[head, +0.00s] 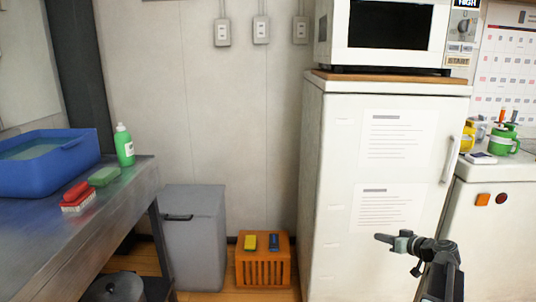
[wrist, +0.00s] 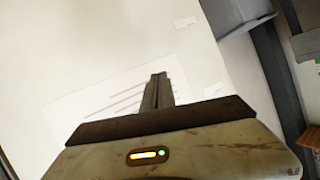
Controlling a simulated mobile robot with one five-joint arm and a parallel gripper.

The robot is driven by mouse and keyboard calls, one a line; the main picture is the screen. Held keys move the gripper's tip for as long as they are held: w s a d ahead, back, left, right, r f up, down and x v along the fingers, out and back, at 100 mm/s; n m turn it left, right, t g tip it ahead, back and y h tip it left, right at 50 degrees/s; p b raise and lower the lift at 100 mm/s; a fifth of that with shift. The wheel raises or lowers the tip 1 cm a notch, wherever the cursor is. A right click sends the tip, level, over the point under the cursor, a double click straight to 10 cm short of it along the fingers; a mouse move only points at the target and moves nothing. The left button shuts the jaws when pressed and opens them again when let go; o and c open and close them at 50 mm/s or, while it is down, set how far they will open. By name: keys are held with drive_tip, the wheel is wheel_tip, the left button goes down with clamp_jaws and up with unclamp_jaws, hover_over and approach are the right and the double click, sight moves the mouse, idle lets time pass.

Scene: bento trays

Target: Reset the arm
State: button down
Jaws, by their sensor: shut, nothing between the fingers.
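My gripper (head: 384,239) shows at the lower right in the head view, in front of the white fridge (head: 325,200). It points left, its fingers are together, and it holds nothing. In the wrist view the closed fingers (wrist: 157,92) stand against the fridge's pale front, with a printed paper sheet (wrist: 90,103) behind them. I cannot tell the exact gap between the gripper and the fridge.
A microwave (head: 340,35) stands on the fridge. To the left are a grey bin (head: 193,245), an orange crate (head: 265,270) and a metal table (head: 110,215) with a blue basin (head: 45,175). A white cabinet (head: 490,235) stands at the right.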

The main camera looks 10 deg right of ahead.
drive_tip(key=s+a+f+n+g+y, duration=0.1)
drive_tip(key=a+f+g, duration=0.35)
drive_tip(key=a, duration=0.95)
drive_tip(key=a+f+g+y, duration=0.1)
drive_tip(key=a+f+g, duration=0.4)
drive_tip(key=a, duration=1)
drive_tip(key=s+a+f+m+g+h, duration=0.1)
drive_tip(key=s+a+f+g+h, duration=0.35)
drive_tip(key=s+a, duration=0.75)
wheel_tip(320, 180, up, 37)
drive_tip(key=w+p, duration=0.1)
drive_tip(key=p, duration=3.6)
drive_tip(key=shift+w+a+t+h+p, duration=0.35)
drive_tip(key=shift+w+a+t+p, duration=0.05)
drive_tip(key=shift+d, duration=0.1)
